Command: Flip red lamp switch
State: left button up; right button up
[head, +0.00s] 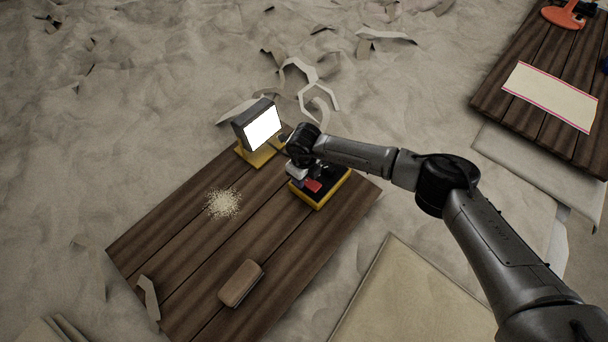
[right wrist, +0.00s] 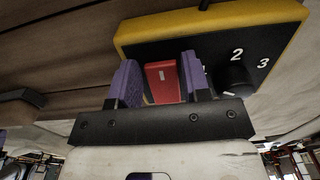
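A control box with a yellow rim (head: 322,203) and black top sits at the right end of the plank table. On it is a red switch (head: 312,185), also in the right wrist view (right wrist: 162,82), with a white mark on its face. My right gripper (head: 297,172) is over the box. Its two purple fingers (right wrist: 163,90) are apart, and the red switch shows between them; I cannot tell whether they touch it. The lamp (head: 262,126) on a yellow base stands left of the box, its panel bright white. My left gripper is out of view.
A black knob (right wrist: 234,78) with numbers is right of the switch. The wooden table (head: 190,270) also holds a crumb pile (head: 223,204) and a brown brush-like block (head: 241,284). A second table (head: 540,120) stands at upper right.

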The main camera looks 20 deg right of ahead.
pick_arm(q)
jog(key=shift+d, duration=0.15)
pick_arm(e)
jog(key=c, duration=0.6)
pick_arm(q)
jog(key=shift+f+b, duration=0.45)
pick_arm(e)
jog(key=shift+o, duration=0.2)
jog(key=shift+s+d+t+y, duration=0.15)
jog(key=shift+t+y, duration=0.15)
jog(key=shift+t, duration=0.3)
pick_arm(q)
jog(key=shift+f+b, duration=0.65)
pick_arm(e)
jog(key=shift+s+t+y, duration=0.15)
jog(key=shift+t+y, duration=0.15)
jog(key=shift+t, duration=0.2)
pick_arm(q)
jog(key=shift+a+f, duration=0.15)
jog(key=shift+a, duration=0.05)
pick_arm(e)
jog(key=shift+d+r, duration=0.1)
jog(key=shift+r+t, duration=0.2)
jog(key=shift+t, duration=0.2)
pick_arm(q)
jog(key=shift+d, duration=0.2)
pick_arm(e)
jog(key=o, duration=0.9)
jog(key=shift+o, duration=0.2)
